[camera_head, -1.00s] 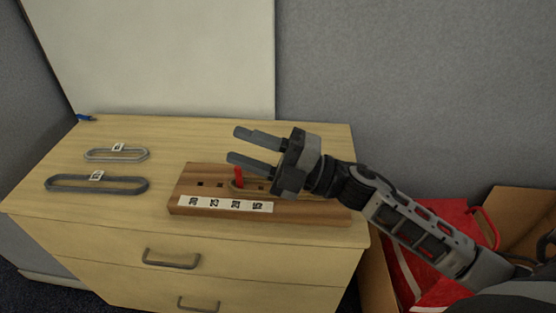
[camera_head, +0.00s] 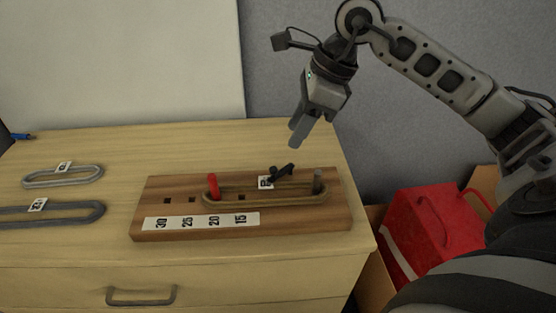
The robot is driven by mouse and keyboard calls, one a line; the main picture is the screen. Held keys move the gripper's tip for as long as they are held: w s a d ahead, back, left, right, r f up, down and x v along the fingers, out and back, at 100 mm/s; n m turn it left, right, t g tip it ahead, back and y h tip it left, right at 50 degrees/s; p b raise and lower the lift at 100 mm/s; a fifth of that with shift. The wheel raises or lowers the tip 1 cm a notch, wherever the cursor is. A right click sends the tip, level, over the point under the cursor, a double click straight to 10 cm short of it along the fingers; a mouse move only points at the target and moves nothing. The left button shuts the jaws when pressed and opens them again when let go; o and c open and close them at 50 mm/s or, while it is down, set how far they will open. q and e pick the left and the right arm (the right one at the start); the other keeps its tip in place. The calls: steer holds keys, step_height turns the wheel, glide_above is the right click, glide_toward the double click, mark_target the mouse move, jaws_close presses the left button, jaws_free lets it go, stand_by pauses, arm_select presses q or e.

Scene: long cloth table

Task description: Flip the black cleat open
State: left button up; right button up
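The black cleat (camera_head: 283,171) is a small dark lever on the wooden board (camera_head: 160,225), near the board's back edge and right of its middle. It looks tilted, with its right end higher. A tan loop (camera_head: 265,200) lies around a red peg (camera_head: 213,186) at its left end and a dark grey peg (camera_head: 318,181) at its right end. My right gripper (camera_head: 299,136) points down above and behind the cleat, apart from it. It holds nothing that I see. Its fingers overlap from this side, so their gap is hidden. My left gripper is out of view.
Two grey loops with white tags, a lighter one (camera_head: 62,176) and a darker one (camera_head: 52,213), lie on the dresser top (camera_head: 110,155) at the left. A red bag (camera_head: 433,225) in a cardboard box stands at the right. A white panel (camera_head: 110,60) stands behind.

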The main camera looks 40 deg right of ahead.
mark_target(274, 168)
steer(key=x, duration=0.9)
jaws_close()
